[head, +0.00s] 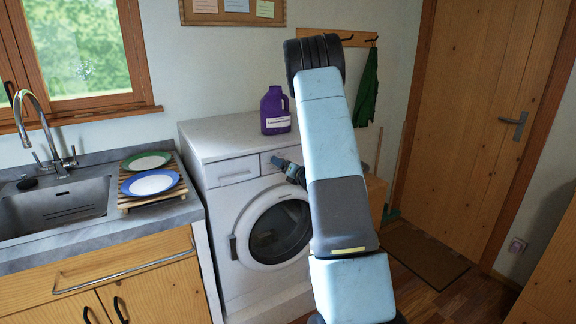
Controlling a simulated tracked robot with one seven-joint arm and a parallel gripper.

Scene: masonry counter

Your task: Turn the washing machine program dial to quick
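The white washing machine (225,200) stands against the back wall, its round door (275,232) shut. Its control panel (240,170) runs along the top of the front, with a drawer at the left. My arm crosses the picture and covers the panel's right part. My gripper (276,161) shows small beside the arm, at the panel and above the door. Whether it touches the panel, and whether its fingers are open or shut, I cannot tell. The program dial cannot be made out; the gripper or arm may hide it. The quick mark cannot be read.
A purple detergent bottle (275,110) stands on the machine's top. At the left are a sink (60,203) and a wooden rack with a green-rimmed plate (146,161) and a blue-rimmed plate (150,183). A wooden door (480,120) and a doormat (425,255) are at the right.

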